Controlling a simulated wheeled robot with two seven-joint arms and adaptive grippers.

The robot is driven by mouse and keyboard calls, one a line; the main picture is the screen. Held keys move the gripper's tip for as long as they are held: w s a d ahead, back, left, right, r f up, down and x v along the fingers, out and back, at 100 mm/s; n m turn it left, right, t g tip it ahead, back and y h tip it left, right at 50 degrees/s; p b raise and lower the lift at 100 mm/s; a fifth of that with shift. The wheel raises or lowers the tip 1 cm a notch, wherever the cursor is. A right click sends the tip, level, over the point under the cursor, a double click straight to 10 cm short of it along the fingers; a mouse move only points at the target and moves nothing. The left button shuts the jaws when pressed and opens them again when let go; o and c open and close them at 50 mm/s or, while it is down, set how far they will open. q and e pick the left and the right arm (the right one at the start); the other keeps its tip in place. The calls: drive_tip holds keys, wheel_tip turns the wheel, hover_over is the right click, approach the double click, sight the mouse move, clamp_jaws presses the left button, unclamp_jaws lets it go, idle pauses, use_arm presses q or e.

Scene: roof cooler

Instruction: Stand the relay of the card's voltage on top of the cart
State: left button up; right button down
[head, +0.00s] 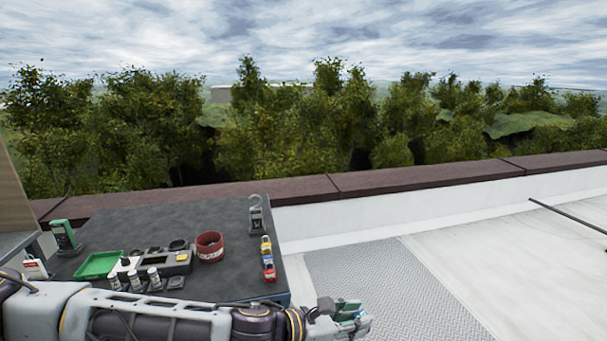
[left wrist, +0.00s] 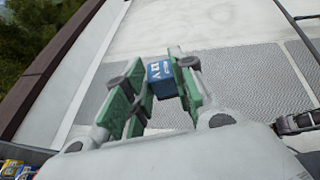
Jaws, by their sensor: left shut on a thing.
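My left gripper (head: 348,314) is beyond the right front corner of the dark cart top (head: 235,285), over the roof. In the left wrist view its green fingers are shut on a small blue relay (left wrist: 161,72) with white print, which I cannot read for certain. The head view hardly shows this relay. A short row of small coloured blocks, yellow, blue and red (head: 267,258), stands near the cart's right edge. They look like relays. I cannot make out a card with a voltage. My right gripper is not in view.
On the cart are a clamp meter (head: 257,216), a red round pot (head: 210,247), a grey tray (head: 180,262), a green tray (head: 98,266), a green meter (head: 65,237) and several small bottles. The cart's back middle is bare. Grey walkway matting (head: 385,285) lies to the right.

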use_arm(q)
drive_tip(key=shift+w+a+f+n+t+y, duration=1.45)
drive_tip(key=shift+w+a+f+n, duration=0.5)
drive_tip(key=shift+a, duration=1.55)
drive_tip(key=shift+w+a+f+n+t+y, duration=1.5)
drive_tip(key=shift+a+f, duration=0.65)
drive_tip(key=shift+a, duration=1.35)
drive_tip(key=shift+s+a+f+n+t+y, duration=0.3)
drive_tip(key=shift+a+f+n+y, duration=0.7)
drive_tip(key=shift+a+f, duration=1.4)
drive_tip(key=shift+s+a+f+n+t+y, duration=0.35)
drive_tip(key=shift+a+f+n+y, duration=0.75)
drive_tip(key=shift+a, duration=2.5)
drive_tip(key=shift+s+a+f+n+t+y, duration=0.3)
drive_tip(key=shift+a+f+n+y, duration=0.6)
drive_tip(key=shift+a+f, duration=1.55)
drive_tip(key=shift+a+r+b, duration=0.1)
drive_tip(key=shift+a+b, duration=0.35)
drive_tip(key=shift+a, duration=0.05)
drive_tip(key=shift+w+r, duration=0.1)
